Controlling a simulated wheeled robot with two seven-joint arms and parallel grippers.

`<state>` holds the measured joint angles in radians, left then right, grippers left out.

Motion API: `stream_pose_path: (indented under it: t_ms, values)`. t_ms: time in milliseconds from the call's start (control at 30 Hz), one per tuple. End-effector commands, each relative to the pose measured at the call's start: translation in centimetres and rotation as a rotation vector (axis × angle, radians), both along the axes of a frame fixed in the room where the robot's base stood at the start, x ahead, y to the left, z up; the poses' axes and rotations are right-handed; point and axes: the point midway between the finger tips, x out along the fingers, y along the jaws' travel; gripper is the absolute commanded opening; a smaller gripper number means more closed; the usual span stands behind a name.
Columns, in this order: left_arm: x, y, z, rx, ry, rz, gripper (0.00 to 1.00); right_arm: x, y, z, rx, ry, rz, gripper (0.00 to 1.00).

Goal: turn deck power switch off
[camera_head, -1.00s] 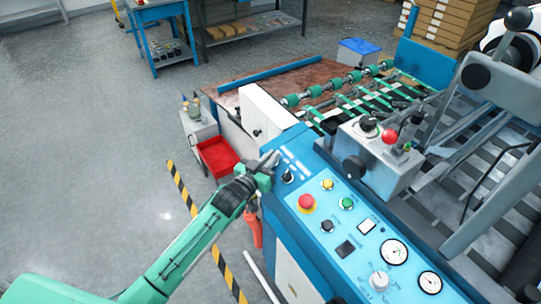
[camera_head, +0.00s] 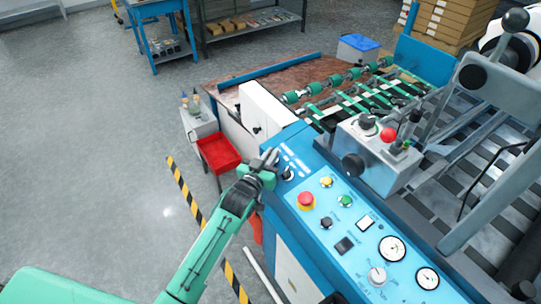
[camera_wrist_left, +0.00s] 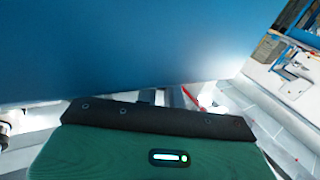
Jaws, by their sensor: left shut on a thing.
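The blue control panel (camera_head: 318,222) of the machine runs along the middle of the head view. My left gripper (camera_head: 271,156) is at its far left corner, with the fingers close together and shut on a small control there. I take this control for the deck power switch, but the fingers hide it and its setting cannot be read. A black knob (camera_head: 288,173) shows just right of the fingers. In the left wrist view, a green gripper body (camera_wrist_left: 165,155) faces a blue surface (camera_wrist_left: 120,50); the fingertips are hidden. My right gripper is not in view.
A red emergency button (camera_head: 306,200), a yellow button (camera_head: 326,182) and a green button (camera_head: 345,200) lie close by on the panel. A grey control box (camera_head: 375,165) rises to the right. A red tray (camera_head: 218,153) stands left of the machine. Open floor lies left.

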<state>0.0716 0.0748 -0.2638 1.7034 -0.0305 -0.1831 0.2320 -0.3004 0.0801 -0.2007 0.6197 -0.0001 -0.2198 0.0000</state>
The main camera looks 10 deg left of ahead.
Motion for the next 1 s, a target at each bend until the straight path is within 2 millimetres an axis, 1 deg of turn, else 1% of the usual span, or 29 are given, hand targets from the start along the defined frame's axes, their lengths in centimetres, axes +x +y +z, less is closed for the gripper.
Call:
stream_pose_path:
  t_ms: [33,100,133,433,567,667,1000]
  values:
    - [-0.2,-0.1,-0.7,0.003,0.015,-0.001,0.13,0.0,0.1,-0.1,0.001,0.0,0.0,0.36]
    - [-0.2,-0.1,-0.8,0.003,0.015,-0.002,0.27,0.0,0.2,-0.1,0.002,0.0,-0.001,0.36]
    - [-0.2,0.0,-0.8,0.003,0.015,-0.001,0.31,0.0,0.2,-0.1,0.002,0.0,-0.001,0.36]
    - [-0.1,0.0,-0.4,0.001,0.007,-0.001,0.31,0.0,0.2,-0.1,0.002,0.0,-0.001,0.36]
    - [-0.9,0.2,-0.4,0.001,0.006,-0.001,0.31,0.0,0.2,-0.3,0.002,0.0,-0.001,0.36]
    - [-2.2,0.6,-0.5,0.001,0.006,-0.001,0.31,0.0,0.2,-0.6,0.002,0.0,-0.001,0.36]
    - [-8.7,2.2,-0.6,0.001,0.009,-0.001,0.31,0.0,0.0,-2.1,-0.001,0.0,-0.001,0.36]
